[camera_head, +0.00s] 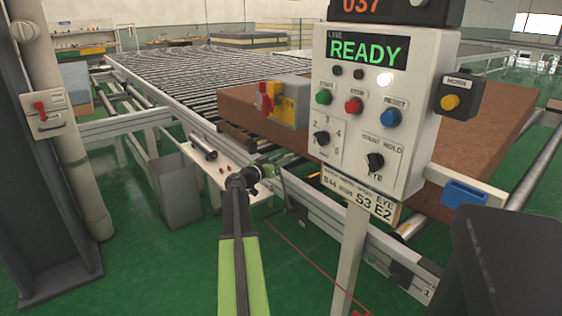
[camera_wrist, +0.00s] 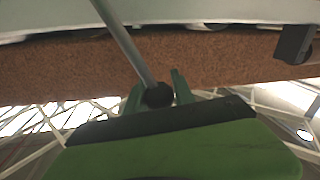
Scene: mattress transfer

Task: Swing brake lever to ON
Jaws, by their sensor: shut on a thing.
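The brake lever shows in the wrist view as a grey rod (camera_wrist: 124,40) ending in a black ball knob (camera_wrist: 158,95). My gripper (camera_wrist: 157,91) has its green fingers on either side of the knob and is shut on it. The rod slants up and left from the knob. In the head view my gripper (camera_head: 272,170) is at the conveyor's near side, left of the control post. The lever is too small and covered to make out there, and no ON mark can be read.
A control box (camera_head: 368,110) reading READY stands on a post at the right. A brown mattress (camera_head: 478,135) lies behind it on the roller conveyor (camera_head: 185,80). A white plate (camera_head: 213,165) is beside my arm. A grey bin (camera_head: 180,190) stands left.

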